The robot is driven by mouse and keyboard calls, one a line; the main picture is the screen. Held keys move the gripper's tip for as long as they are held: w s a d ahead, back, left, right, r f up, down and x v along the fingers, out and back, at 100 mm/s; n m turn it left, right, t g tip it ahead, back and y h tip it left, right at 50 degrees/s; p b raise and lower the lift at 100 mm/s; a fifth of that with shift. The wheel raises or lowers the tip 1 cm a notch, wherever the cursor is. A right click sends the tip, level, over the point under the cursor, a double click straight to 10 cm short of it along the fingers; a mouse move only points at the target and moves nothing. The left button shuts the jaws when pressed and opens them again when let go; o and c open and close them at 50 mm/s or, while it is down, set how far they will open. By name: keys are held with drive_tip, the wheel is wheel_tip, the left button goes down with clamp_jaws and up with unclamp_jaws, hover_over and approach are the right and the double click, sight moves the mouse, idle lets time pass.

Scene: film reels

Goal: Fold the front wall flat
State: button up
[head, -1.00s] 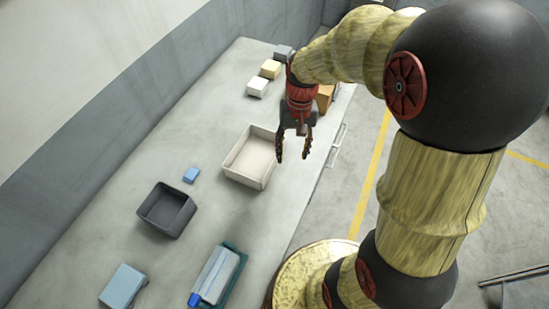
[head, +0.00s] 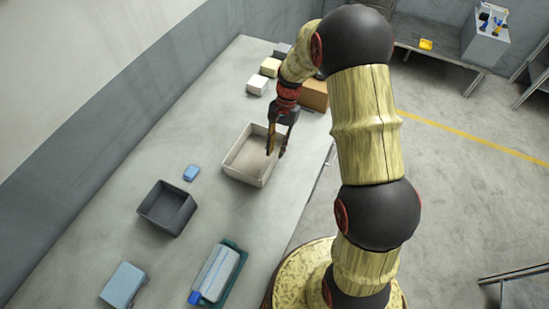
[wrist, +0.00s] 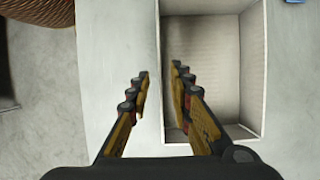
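The pale open-topped box (head: 241,177) stands on the table with its walls upright. My gripper (head: 277,152) is at the box's right-hand wall, on the side towards my base, pointing down. In the wrist view, that wall (wrist: 160,35) shows as a thin upright edge. The open fingers (wrist: 160,71) appear one on each side of its line, the left one outside and the right one over the box's inside. I cannot tell whether the fingertips are below the rim or touching it. The fingers partly hide the wall's lower stretch.
The table's edge is close on the right.

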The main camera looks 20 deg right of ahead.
sight(275, 161)
drive_tip(key=shift+x, duration=2.1)
drive_tip(key=shift+c, duration=0.2)
clamp_jaws()
